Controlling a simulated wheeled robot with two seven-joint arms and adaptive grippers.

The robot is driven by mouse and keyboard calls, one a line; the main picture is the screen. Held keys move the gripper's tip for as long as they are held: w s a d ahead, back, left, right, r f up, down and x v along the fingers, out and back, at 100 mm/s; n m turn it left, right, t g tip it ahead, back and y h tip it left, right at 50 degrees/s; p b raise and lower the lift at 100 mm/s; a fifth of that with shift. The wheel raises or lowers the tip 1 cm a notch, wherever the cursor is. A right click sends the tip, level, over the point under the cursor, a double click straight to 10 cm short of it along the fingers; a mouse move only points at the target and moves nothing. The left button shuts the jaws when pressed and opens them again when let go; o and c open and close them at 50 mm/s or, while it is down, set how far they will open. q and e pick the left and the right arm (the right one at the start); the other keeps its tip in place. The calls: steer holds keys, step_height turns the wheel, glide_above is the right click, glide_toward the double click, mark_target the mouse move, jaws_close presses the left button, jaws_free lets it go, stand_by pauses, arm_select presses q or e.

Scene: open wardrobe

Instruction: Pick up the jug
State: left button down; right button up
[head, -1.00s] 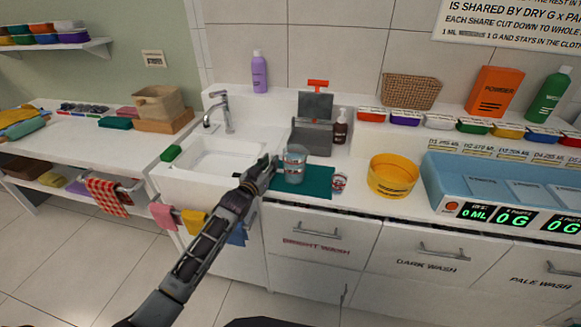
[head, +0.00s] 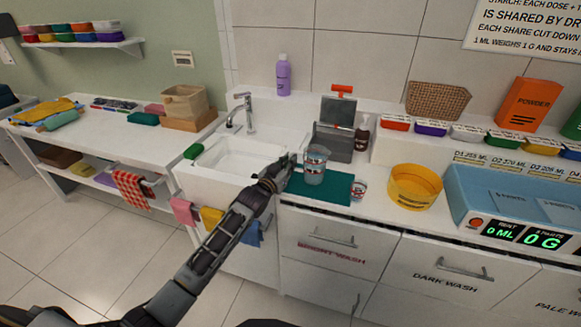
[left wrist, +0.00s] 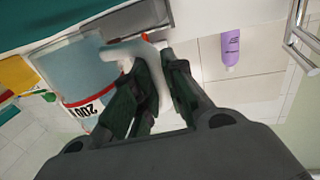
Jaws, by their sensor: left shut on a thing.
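The jug (head: 315,165) is a small clear vessel with a red band, above or on the teal mat (head: 330,188) right of the sink. In the left wrist view the jug (left wrist: 80,70) shows large, with a red band, a number label and a pale handle. My left gripper (head: 285,172) is at the jug's left side. In the left wrist view its dark fingers (left wrist: 148,90) are shut on the jug's handle. I cannot tell whether the jug's base touches the mat. My right gripper is not in view.
The sink (head: 235,160) with its tap (head: 243,112) lies left of the jug. A small cup (head: 359,189), a yellow round tub (head: 414,188) and a blue scale unit (head: 470,190) stand to the right. A grey box (head: 335,142) and dark bottle (head: 362,135) stand behind.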

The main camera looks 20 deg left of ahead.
arm_select(q)
step_height(320, 180, up, 8)
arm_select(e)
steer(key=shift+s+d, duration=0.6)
arm_select(q)
steer(key=shift+r, duration=0.1)
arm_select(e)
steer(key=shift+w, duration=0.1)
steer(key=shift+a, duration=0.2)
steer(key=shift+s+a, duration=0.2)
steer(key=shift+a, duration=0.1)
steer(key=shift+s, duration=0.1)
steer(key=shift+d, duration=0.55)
